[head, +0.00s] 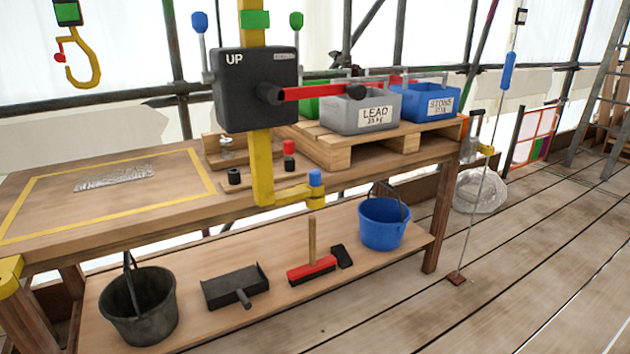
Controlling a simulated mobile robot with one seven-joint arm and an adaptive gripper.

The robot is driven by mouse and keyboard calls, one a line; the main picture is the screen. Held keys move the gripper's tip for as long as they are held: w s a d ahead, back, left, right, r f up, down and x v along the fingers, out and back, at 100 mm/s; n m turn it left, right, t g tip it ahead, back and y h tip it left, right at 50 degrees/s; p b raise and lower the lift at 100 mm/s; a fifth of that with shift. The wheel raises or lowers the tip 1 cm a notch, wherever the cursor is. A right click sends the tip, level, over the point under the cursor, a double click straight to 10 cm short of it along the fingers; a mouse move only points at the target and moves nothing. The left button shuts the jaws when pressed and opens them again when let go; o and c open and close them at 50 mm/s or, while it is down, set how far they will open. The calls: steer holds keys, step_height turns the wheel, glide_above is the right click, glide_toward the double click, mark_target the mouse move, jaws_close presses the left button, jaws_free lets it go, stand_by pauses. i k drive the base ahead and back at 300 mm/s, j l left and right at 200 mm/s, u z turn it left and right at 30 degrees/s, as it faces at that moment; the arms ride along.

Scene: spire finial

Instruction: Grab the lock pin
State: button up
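I cannot tell for certain which thing is the lock pin. A small blue-capped peg (315,178) stands upright at the end of a yellow bracket (290,198) at the foot of the yellow post (262,165). A small red-topped piece (289,148) stands behind it on the bench. A black control box (255,88) marked UP is on the post, with a red lever (315,91) reaching right. A blue knob (199,22) and a green knob (296,21) rise beside the box. My gripper is not in view.
The wooden bench (110,215) has a yellow-outlined area at left. A pallet (385,140) at right bears labelled grey and blue bins. The lower shelf holds a black bucket (138,300), dustpan, red brush and blue bucket (383,222). A yellow hook (80,65) hangs upper left. Plank floor at right is largely clear.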

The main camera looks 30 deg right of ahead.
mark_target(314, 175)
steer(key=i+l, duration=0.1)
steer(key=l, duration=0.75)
steer(key=i+l, duration=0.1)
steer(key=l, duration=1.55)
steer(key=i+l, duration=0.15)
steer(key=l, duration=0.7)
steer(key=i+u, duration=0.05)
